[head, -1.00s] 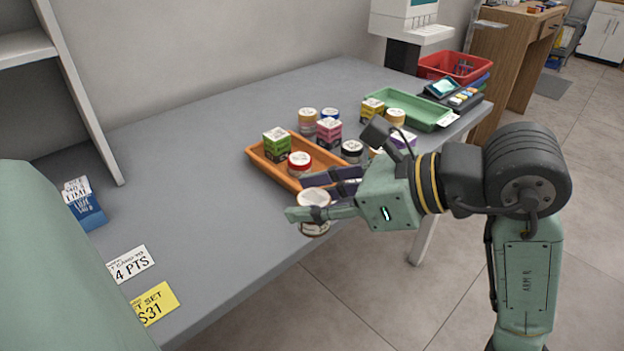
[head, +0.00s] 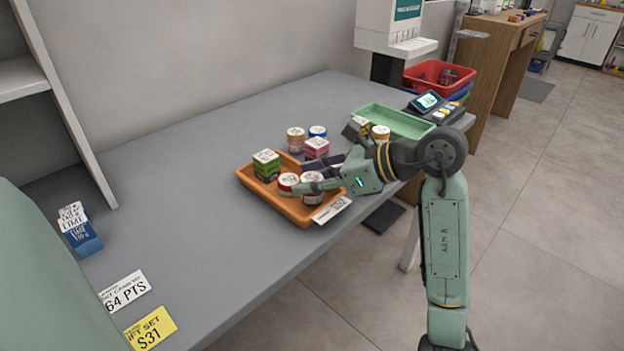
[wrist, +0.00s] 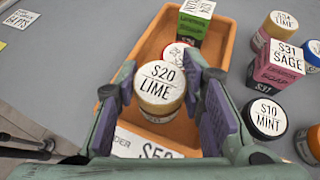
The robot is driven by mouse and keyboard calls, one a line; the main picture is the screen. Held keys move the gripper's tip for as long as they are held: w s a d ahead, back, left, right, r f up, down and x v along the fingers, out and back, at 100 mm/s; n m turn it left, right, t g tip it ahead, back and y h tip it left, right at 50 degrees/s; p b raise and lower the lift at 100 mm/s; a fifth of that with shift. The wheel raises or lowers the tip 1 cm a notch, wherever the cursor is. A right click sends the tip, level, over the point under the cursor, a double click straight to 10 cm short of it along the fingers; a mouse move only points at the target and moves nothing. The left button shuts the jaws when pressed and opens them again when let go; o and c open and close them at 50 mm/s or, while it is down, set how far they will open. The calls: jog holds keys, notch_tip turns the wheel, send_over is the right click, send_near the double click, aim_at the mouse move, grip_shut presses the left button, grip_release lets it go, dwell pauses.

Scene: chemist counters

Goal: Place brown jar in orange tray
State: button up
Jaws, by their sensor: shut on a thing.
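The brown jar (head: 312,191) has a white lid reading "S20 LIME" in the wrist view, where its tan-brown side (wrist: 160,107) shows. My gripper (head: 322,177) is shut on it, one finger on each side, as the wrist view (wrist: 161,88) also shows. The jar is upright over the near right part of the orange tray (head: 255,184); I cannot tell whether it touches the tray floor. In the tray are a green box (head: 267,168) and a red-lidded jar (head: 287,183), close left of the held jar. The wrist view also shows the tray (wrist: 222,50).
A pink box (head: 316,148), a tan jar (head: 296,141) and a blue-lidded jar (head: 318,133) stand behind the tray. A black-lidded jar (wrist: 266,118) stands right of it. A green tray (head: 405,122) and a red bin (head: 437,75) are farther back.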

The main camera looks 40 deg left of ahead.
jog(key=shift+f, duration=0.5)
jog(key=shift+f, duration=0.2)
jog(key=o, duration=1.2)
jog(key=shift+r, duration=0.1)
